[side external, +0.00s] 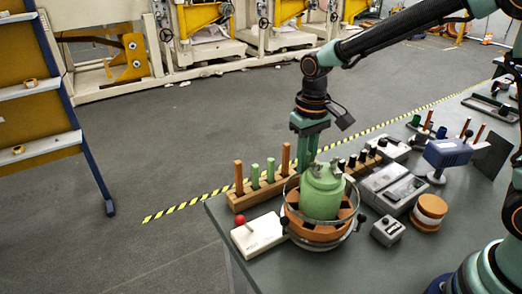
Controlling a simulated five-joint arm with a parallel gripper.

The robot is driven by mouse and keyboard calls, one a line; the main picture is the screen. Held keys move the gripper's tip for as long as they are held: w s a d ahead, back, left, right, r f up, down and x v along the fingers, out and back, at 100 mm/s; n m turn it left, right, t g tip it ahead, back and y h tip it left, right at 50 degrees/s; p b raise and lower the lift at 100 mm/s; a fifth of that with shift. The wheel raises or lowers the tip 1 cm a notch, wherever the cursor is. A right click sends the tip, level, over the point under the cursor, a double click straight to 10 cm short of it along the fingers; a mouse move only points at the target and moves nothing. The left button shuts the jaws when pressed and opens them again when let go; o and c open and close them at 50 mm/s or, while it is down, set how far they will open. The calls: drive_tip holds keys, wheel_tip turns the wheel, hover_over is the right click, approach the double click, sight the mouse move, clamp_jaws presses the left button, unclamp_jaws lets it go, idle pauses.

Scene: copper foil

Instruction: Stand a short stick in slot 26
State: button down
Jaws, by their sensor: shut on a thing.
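A long wooden rack (238,202) runs along the far side of the grey table. At its left end stand a tall orange-brown stick (238,176), two shorter green sticks (255,176) (270,170) and another orange-brown stick (285,158). Several darker short pieces (352,160) stand farther right along the row. My gripper (308,160) points straight down over the rack's middle, behind a green canister. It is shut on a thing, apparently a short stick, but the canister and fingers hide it. I cannot read any slot numbers or see where the held piece's lower end is.
The green canister (322,192) stands in a round orange-brown holder (315,231) close in front of my gripper. A white box with a red knob (240,221) is at left. A grey device (392,187), a small box (388,231) and a round orange-white block (429,211) are at right.

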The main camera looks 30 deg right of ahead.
drive_tip(key=shift+f, duration=0.45)
idle(0.7)
drive_tip(key=shift+f, duration=0.35)
drive_tip(key=shift+f, duration=0.4)
drive_tip(key=c, duration=0.7)
unclamp_jaws()
drive_tip(key=shift+c, duration=0.2)
drive_tip(key=shift+r, duration=1.05)
drive_tip(key=shift+r, duration=3.45)
